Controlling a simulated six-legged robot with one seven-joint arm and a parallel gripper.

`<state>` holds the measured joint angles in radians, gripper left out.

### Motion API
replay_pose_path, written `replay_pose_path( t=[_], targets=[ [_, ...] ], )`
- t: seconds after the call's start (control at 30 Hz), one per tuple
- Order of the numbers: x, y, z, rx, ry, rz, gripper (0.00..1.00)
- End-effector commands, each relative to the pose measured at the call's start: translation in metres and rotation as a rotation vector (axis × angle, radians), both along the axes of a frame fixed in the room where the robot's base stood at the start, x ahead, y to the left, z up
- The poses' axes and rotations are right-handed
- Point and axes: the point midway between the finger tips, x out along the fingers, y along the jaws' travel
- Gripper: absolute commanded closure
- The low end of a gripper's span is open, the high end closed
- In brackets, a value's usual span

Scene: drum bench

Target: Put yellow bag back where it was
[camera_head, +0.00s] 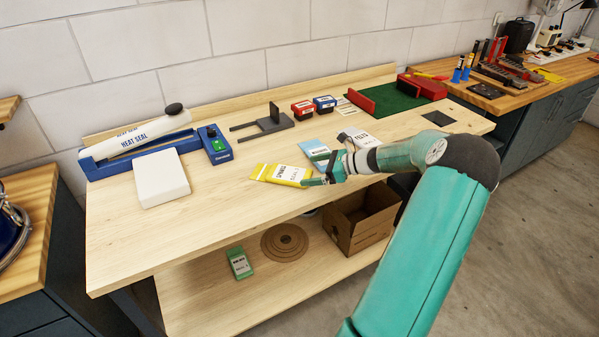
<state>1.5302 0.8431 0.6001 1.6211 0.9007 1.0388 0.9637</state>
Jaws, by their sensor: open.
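The yellow bag (277,174) lies flat on the light wooden bench top, near the middle of its front half, with a white printed label facing up. My gripper (309,181) is at the right end of the bag, low over the bench. Its jaws are open. I cannot tell whether a finger touches the bag. A blue and white bag (316,150) lies just behind my gripper. A grey and white bag (352,136) lies to the right, partly hidden by my wrist.
A heat sealer (140,143) and white block (160,178) stand at the left. A grey stand (268,124), red box (302,110) and blue box (325,104) stand behind. A green mat (388,100) is at the right. A cardboard box (358,226) sits below. The bench's left front is clear.

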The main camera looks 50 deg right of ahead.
Motion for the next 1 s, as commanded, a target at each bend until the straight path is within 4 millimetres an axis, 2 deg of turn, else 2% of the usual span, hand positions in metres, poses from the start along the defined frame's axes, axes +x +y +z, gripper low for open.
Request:
replay_pose_path(
  t=[0.1,0.23,0.47,0.57,0.67,0.83,1.0],
  targets=[
    [-0.02,-0.011,0.01,-0.002,0.0,-0.001,0.0],
    [-0.033,-0.018,0.016,-0.001,-0.001,-0.001,0.0],
    [-0.039,-0.021,0.019,0.0,0.0,0.001,0.0],
    [-0.034,-0.013,0.021,-0.021,0.008,0.025,0.0],
    [-0.02,0.015,0.028,-0.099,0.035,0.107,0.0],
    [0.005,0.099,0.049,-0.353,0.098,0.371,0.0],
    [0.009,0.184,0.073,-0.636,0.122,0.657,0.0]
  ],
)
